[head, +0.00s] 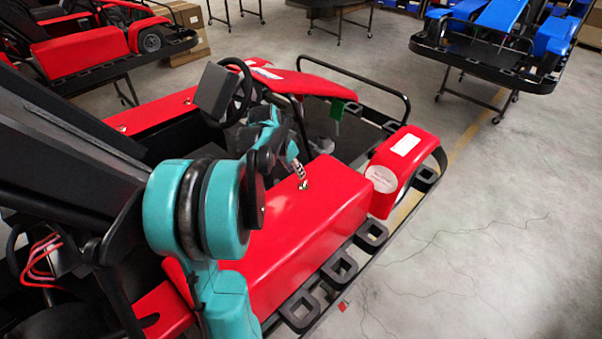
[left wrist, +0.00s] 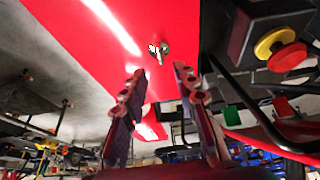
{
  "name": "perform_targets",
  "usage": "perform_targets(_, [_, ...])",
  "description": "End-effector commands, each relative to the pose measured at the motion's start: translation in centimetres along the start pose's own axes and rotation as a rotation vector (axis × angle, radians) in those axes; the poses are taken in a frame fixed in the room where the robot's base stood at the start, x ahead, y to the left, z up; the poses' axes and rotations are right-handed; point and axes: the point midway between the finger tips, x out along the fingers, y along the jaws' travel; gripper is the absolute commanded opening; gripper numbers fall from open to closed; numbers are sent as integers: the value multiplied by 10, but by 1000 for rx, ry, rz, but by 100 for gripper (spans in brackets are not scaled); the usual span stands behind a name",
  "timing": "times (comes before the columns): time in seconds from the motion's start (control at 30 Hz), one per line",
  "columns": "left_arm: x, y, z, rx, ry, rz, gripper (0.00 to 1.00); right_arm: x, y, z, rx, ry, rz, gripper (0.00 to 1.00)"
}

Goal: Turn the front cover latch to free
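A small silver latch (head: 303,185) sits on top of the near red cover (head: 310,220) of the kart. In the left wrist view the latch (left wrist: 159,52) stands out from the red surface, just beyond and between my fingertips. My left gripper (head: 299,170) is just above the latch in the head view. In the left wrist view its two fingers (left wrist: 160,76) are apart with nothing between them. No contact with the latch shows. My right gripper is not in view.
A steering wheel (head: 238,92) and a dark box (head: 215,92) stand behind my arm. A green tag (head: 337,108) hangs near the front. A black bumper with square loops (head: 339,267) runs along the near side. Grey floor at the right is clear.

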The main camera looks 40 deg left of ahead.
Motion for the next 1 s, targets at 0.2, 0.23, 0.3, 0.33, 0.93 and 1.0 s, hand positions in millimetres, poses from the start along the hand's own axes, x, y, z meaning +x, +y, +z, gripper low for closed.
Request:
perform_targets(0.2, [30, -1, 1, 2, -1, 1, 29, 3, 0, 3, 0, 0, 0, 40])
perform_targets(0.23, [36, -1, 1, 2, -1, 1, 29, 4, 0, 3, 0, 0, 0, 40])
perform_targets(0.3, [47, -1, 1, 2, -1, 1, 29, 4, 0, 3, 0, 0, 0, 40])
perform_targets(0.33, [52, -1, 1, 2, -1, 1, 29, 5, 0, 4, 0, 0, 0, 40])
perform_targets(0.93, [77, 0, 0, 0, -1, 0, 11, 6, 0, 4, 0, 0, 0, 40])
perform_targets(1.0, [77, 0, 0, 0, -1, 0, 0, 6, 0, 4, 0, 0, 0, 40])
